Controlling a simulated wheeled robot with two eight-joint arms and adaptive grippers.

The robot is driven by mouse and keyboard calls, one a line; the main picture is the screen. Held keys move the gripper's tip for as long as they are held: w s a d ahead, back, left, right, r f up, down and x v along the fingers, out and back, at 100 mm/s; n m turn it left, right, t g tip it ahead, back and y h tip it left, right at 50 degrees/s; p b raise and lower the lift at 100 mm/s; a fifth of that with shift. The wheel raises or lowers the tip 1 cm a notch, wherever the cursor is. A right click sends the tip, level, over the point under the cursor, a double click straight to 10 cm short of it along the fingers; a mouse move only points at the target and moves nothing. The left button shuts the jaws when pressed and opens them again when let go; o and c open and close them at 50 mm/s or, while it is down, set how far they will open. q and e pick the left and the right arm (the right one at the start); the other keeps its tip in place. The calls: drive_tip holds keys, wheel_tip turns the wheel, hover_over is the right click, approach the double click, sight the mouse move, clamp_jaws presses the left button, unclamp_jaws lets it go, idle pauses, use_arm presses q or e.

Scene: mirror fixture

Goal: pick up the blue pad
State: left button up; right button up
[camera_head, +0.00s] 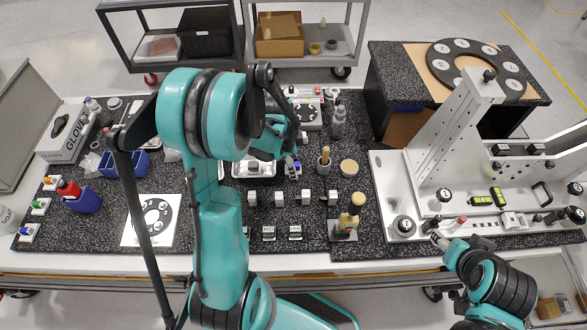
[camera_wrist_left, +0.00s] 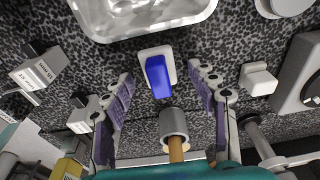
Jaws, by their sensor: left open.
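The blue pad (camera_wrist_left: 158,76) is a small blue block on a white square base, lying on the speckled black table top in the left wrist view. My left gripper (camera_wrist_left: 165,92) is open. Its two fingers are on either side of the pad in the picture, with nothing between them that they touch. I cannot tell the exact height of the fingertips above it. In the head view my left arm and gripper (camera_head: 290,163) reach over the middle of the table and largely hide the pad. My right gripper (camera_head: 440,239) is at the right, by the front edge of the white fixture.
A metal tray (camera_wrist_left: 140,18) lies just beyond the pad. A grey cup with a wooden stick (camera_wrist_left: 174,128) stands close in front, between the fingers. A white block (camera_wrist_left: 258,79) is to the right. The large white fixture (camera_head: 433,150) fills the table's right side.

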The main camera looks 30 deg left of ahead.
use_arm(q)
drive_tip(key=shift+f, duration=0.2)
drive_tip(key=c, duration=1.1)
drive_tip(key=shift+r, duration=0.1)
wheel_tip(320, 180, up, 10)
drive_tip(key=shift+p, duration=1.2)
